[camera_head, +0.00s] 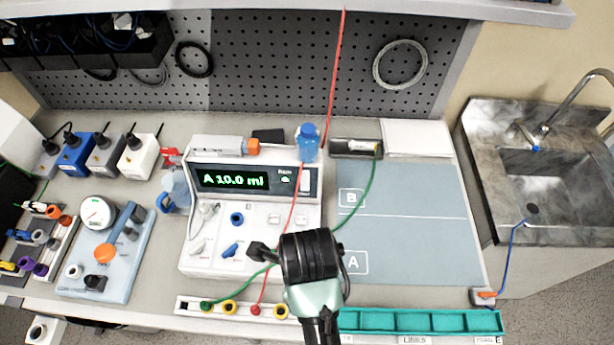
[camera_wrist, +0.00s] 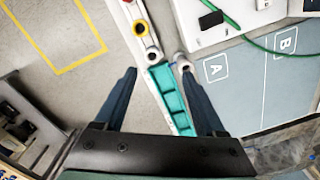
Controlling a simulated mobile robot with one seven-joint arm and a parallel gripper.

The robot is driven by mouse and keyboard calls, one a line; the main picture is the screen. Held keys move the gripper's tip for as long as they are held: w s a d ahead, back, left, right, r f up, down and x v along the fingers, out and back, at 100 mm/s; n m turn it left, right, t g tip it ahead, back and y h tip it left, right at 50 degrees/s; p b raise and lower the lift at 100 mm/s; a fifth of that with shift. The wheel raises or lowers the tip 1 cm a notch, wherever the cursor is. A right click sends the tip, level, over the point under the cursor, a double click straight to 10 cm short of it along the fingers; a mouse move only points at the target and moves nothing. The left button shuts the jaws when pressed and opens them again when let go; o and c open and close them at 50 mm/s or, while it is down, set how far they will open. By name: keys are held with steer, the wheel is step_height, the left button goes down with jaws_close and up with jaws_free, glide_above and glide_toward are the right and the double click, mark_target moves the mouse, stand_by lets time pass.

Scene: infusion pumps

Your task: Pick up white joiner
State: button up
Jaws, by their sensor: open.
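A small white piece (camera_wrist: 182,61), which looks like the white joiner, shows in the wrist view beside the end of the teal tray. It is close to the right fingertip, and I cannot tell whether they touch. My gripper (camera_wrist: 158,71) is open and empty, its two dark blue fingers above the bench's front edge, with part of the teal tray showing between them. In the head view my wrist covers this spot, so the fingers and the white piece are hidden there.
The teal tray (camera_head: 420,321) runs along the front edge. A white rail with coloured sockets (camera_head: 190,304) lies left of it. The pump (camera_head: 207,222) stands behind, with green and red tubes near my wrist. The grey-blue mat (camera_head: 420,245) is clear.

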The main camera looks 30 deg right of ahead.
steer(key=shift+m, duration=0.3)
steer(key=f, duration=0.4)
steer(key=s+f+p, duration=0.1)
steer(key=f, duration=0.1)
steer(key=shift+a+f, duration=0.15)
steer(key=shift+w+a+f+p, duration=0.15)
steer(key=shift+f+p, duration=0.2)
steer(key=shift+f, duration=1.25)
steer(key=shift+w+a+f+p, duration=0.1)
steer(key=shift+f+p, duration=0.2)
steer(key=shift+f, duration=1.3)
jaws_close()
